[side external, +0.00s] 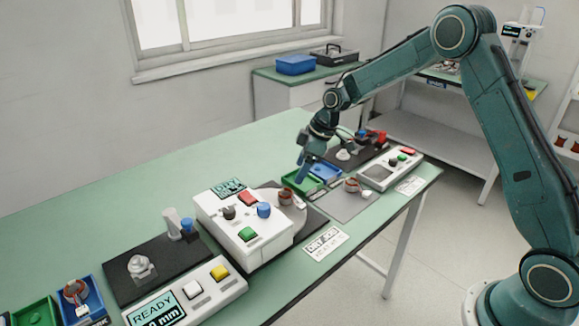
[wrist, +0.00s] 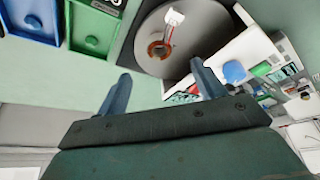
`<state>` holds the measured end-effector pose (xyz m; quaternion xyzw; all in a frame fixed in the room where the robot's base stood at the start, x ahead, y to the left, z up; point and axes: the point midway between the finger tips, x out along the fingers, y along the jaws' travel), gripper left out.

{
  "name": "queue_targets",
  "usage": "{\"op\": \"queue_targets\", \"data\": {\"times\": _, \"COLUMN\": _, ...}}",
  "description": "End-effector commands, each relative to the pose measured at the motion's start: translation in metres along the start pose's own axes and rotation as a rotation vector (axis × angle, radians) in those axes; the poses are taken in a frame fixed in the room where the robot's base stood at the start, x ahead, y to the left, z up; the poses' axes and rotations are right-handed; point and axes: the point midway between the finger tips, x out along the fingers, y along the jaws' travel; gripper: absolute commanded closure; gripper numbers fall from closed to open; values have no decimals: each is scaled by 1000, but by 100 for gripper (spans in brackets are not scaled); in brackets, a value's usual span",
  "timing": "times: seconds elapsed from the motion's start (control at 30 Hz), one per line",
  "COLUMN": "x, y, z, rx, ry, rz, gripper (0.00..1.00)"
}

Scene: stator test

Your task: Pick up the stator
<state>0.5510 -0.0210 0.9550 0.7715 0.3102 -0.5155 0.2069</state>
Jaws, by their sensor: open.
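A copper-coloured stator (wrist: 159,49) with a white connector sits on a round grey disc (wrist: 150,22) in the wrist view. In the side view a stator (side external: 286,197) stands on the disc beside the white control box. Another stator (side external: 351,186) lies on a grey mat to its right, and one more (side external: 75,291) is in the blue bin at the far left. My gripper (side external: 301,178) is above the table, near the small green and blue bins. In the wrist view my gripper (wrist: 160,71) is open and empty, its blue fingers apart below the stator in the picture.
The white control box (side external: 240,228) with coloured buttons stands close left of the disc. A green bin (side external: 303,182) and a blue bin (side external: 325,172) lie behind the mat. A white panel (side external: 390,168) stands at the right. The table's back left is clear.

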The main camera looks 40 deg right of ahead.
Motion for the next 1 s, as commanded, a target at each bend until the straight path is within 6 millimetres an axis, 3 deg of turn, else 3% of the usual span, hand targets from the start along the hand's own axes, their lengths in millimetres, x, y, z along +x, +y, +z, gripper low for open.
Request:
{"op": "queue_targets", "data": {"times": 0.27, "x": 38, "y": 0, "z": 0, "rx": 0, "ry": -1, "rz": -1, "gripper": 31}}
{"op": "queue_targets", "data": {"times": 0.67, "x": 47, "y": 0, "z": 0, "rx": -1, "ry": 0, "rz": 0, "gripper": 31}}
{"op": "queue_targets", "data": {"times": 1.0, "x": 78, "y": 1, "z": -1, "rx": -1, "ry": -1, "rz": -2, "gripper": 31}}
